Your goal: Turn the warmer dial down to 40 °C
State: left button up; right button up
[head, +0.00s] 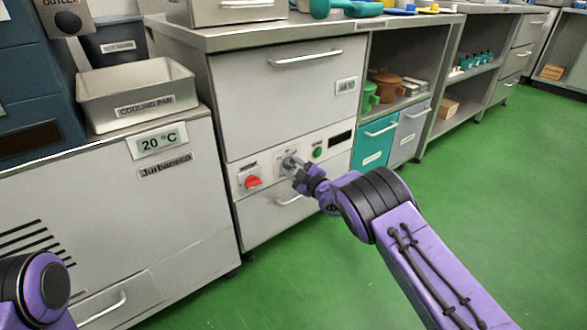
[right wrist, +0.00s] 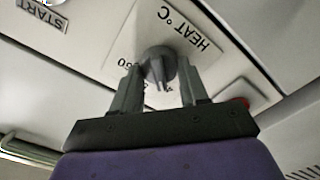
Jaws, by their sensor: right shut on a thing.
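The grey warmer dial (right wrist: 158,58) shows in the right wrist view, on a pale plate marked "HEAT °C" (right wrist: 187,30). Part of the plate's scale is hidden behind the dial and fingers; I cannot read the setting. My right gripper (right wrist: 158,75) is shut on the dial, with one finger on each side of it. In the head view my right gripper (head: 292,166) reaches the control panel (head: 268,165) on the front of the steel cabinet and mostly covers the dial. Part of my left arm shows at the lower left, but its gripper is outside the view.
A red knob (head: 252,181) sits left of the dial; a green button (head: 317,153) and dark display (head: 341,140) sit right. A drawer handle (head: 289,199) is below. A cooling pan (head: 140,97) stands on the left unit, whose display reads 20 °C (head: 160,142). Green floor is clear at right.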

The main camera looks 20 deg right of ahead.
jog(key=shift+f+n, duration=0.1)
jog(key=shift+n, duration=0.4)
jog(key=o, duration=1)
jog(key=shift+s+d, duration=0.1)
jog(key=shift+s, duration=0.25)
jog(key=p+v, duration=0.3)
jog(key=v, duration=0.7)
jog(key=shift+p, duration=0.4)
